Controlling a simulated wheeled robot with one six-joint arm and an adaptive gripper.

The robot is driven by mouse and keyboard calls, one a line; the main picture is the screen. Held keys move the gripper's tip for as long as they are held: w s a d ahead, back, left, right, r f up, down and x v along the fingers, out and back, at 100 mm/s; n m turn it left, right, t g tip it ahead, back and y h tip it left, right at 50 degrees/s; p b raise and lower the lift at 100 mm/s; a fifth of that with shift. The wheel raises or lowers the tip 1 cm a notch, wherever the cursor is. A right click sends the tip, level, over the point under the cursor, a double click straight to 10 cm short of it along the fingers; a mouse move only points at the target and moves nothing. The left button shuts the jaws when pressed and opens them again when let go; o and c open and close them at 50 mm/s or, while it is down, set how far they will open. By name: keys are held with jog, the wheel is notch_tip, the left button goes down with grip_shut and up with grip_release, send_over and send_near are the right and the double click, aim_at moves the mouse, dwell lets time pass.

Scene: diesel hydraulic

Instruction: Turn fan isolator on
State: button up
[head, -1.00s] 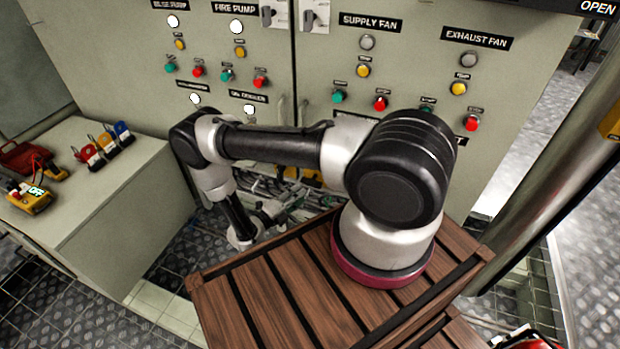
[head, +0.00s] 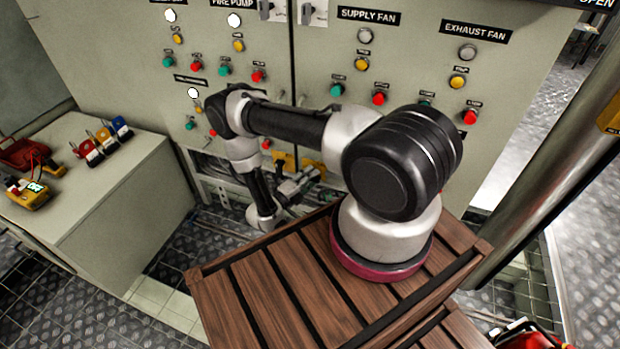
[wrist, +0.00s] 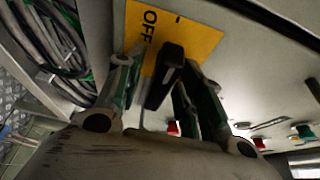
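A rotary isolator shows in the wrist view as a black handle (wrist: 165,75) on a yellow plate (wrist: 193,42) marked OFF. My gripper (wrist: 162,68) is open, with one finger to the left of the handle and the other to its right. Whether either finger touches the handle cannot be told. In the head view my gripper (head: 306,181) is low in front of the cabinet, close to yellow plates (head: 284,160) at its lower part. The handle itself is not clear there, and no fan label shows beside the plate.
The grey cabinet has SUPPLY FAN (head: 368,16) and EXHAUST FAN (head: 476,31) labels above lamps and buttons. Cables (wrist: 50,45) run left of the yellow plate. A wooden slatted crate (head: 275,290) stands below my arm. A side bench (head: 110,185) with padlocks and a meter is at left.

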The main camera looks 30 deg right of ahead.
grip_shut()
jog(key=shift+m, duration=0.3)
jog(key=m+y, duration=0.1)
jog(key=m, duration=0.2)
jog(key=shift+y, duration=0.4)
jog(key=m+y, duration=0.1)
jog(key=m, duration=0.2)
jog(key=shift+m+y, duration=0.3)
jog(key=m+t+y, duration=0.1)
jog(key=m, duration=0.2)
jog(key=shift+y, duration=0.4)
jog(key=m+t+y, duration=0.1)
jog(key=m+t, duration=0.1)
jog(key=m, duration=0.1)
jog(key=shift+y, duration=0.3)
jog(key=shift+m, duration=0.3)
